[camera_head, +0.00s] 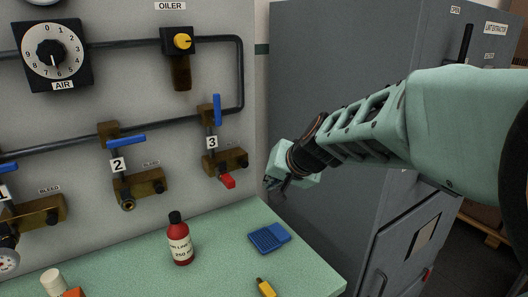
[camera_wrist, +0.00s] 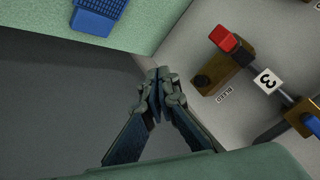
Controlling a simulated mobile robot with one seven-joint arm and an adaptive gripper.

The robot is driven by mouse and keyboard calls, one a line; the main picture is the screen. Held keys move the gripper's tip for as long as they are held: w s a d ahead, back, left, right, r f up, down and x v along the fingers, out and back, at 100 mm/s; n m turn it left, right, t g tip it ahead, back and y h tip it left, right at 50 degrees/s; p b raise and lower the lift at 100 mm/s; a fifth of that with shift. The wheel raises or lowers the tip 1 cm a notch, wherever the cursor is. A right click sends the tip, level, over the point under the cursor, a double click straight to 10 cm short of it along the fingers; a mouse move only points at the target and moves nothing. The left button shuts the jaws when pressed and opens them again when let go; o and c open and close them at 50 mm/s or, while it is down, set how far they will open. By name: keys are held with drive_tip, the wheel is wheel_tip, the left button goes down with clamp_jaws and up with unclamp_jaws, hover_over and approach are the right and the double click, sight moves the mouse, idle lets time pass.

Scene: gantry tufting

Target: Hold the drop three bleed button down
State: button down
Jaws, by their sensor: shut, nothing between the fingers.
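Drop three is marked by a "3" plate (camera_head: 212,142) on the grey panel, also seen in the wrist view (camera_wrist: 267,80). Below it is a brass block (camera_wrist: 226,70) with a red end piece (camera_wrist: 223,38). The dark round bleed button (camera_wrist: 201,80) sticks out of the block near the "BLEED" label (camera_wrist: 223,97); in the head view it is small at the block's right end (camera_head: 244,161). My gripper (camera_wrist: 157,76) is shut and empty, apart from the button and to its left in the wrist view. In the head view my gripper (camera_head: 273,184) is right of the block.
A blue lever (camera_head: 217,109) stands upright above drop three. A green bench (camera_head: 210,270) below carries a red bottle (camera_head: 180,240), a blue pad-like object (camera_head: 269,237) and a yellow item (camera_head: 266,288). A grey cabinet (camera_head: 330,60) stands behind my arm.

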sight(244, 164)
drive_tip(key=shift+a+f, duration=0.1)
drive_tip(key=shift+f, duration=0.2)
drive_tip(key=w+a+p, duration=0.5)
drive_tip(key=w+p, duration=0.2)
drive_tip(key=p, duration=0.1)
drive_tip(key=shift+w, duration=0.15)
idle(0.3)
drive_tip(key=shift+d, duration=0.1)
drive_tip(key=shift+w, duration=0.1)
idle(1.2)
drive_tip(key=shift+w+a, duration=0.25)
drive_tip(key=shift+w+a+p, duration=0.3)
drive_tip(key=shift+w+p, duration=0.1)
drive_tip(key=shift+p, duration=0.15)
idle(1.5)
